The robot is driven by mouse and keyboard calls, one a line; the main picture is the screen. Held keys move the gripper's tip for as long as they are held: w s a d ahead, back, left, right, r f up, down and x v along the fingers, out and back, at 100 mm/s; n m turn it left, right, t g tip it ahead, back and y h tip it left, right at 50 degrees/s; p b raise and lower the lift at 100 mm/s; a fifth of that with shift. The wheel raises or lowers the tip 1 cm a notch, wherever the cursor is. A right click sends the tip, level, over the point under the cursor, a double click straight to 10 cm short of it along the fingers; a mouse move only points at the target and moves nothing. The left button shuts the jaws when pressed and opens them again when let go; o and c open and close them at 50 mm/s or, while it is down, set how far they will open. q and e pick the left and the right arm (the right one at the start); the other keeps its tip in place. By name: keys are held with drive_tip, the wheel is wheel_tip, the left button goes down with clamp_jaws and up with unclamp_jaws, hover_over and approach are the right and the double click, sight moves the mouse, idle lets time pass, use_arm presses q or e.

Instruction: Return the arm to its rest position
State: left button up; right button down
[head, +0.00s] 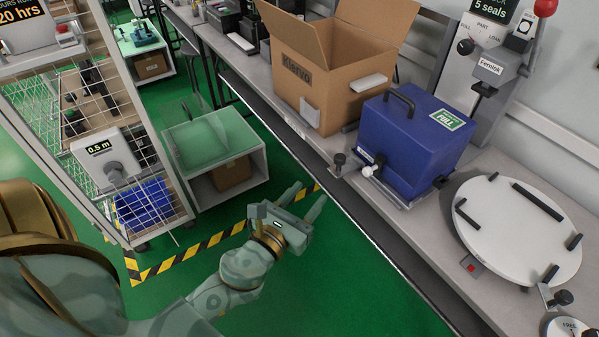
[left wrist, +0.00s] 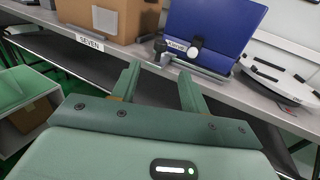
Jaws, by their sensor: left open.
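My left gripper (head: 304,196) reaches forward over the green floor, short of the bench's front edge. Its two fingers are apart with nothing between them. In the left wrist view the open fingers (left wrist: 160,88) point toward the bench, below the blue box. My left arm comes in from the lower left of the head view. My right gripper does not show in either view.
The bench (head: 420,225) carries an open cardboard box (head: 312,85), a blue box (head: 415,135) with a handle, and a round white plate (head: 515,228). At left stand a wire cage rack (head: 135,150) and a low cabinet (head: 215,150). Green floor is clear around the gripper.

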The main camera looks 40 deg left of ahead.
use_arm(q)
drive_tip(key=shift+s, duration=1.25)
